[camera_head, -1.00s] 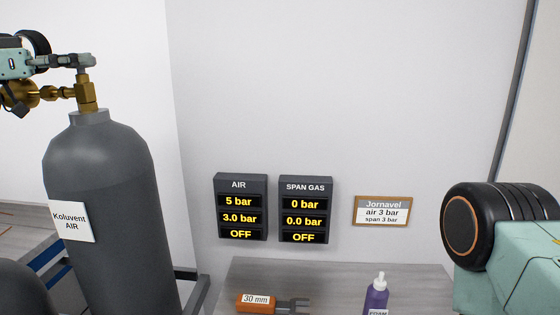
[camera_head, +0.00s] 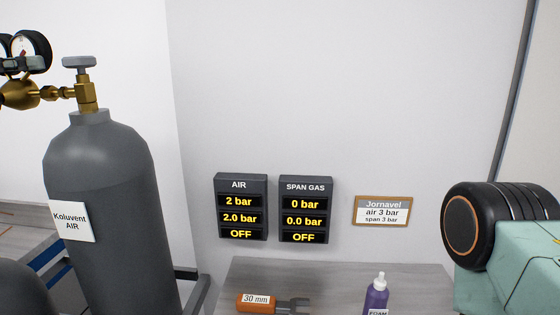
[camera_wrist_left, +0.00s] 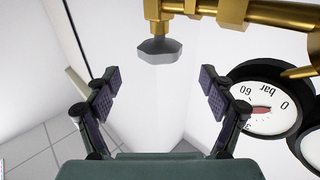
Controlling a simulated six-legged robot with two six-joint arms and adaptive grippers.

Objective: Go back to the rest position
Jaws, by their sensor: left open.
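My left gripper (camera_head: 30,64) shows only in part at the left edge of the head view, in front of the gauges and clear of the cylinder's valve handle (camera_head: 79,62). In the left wrist view my left gripper (camera_wrist_left: 160,95) is open, with nothing between its fingers. A grey knob (camera_wrist_left: 158,50) on a brass fitting hangs beyond the fingertips, apart from them; I cannot tell which knob it is. The grey Koluvent AIR cylinder (camera_head: 110,175) stands upright on the left. My right gripper is not in view.
A brass regulator with gauges (camera_head: 28,48) juts left from the cylinder valve; a gauge (camera_wrist_left: 262,108) is close to the fingers. The AIR panel (camera_head: 240,207) reads 2 bar, 2.0 bar, OFF. A wrench (camera_head: 272,304) and purple bottle (camera_head: 376,297) are on the table (camera_head: 335,280).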

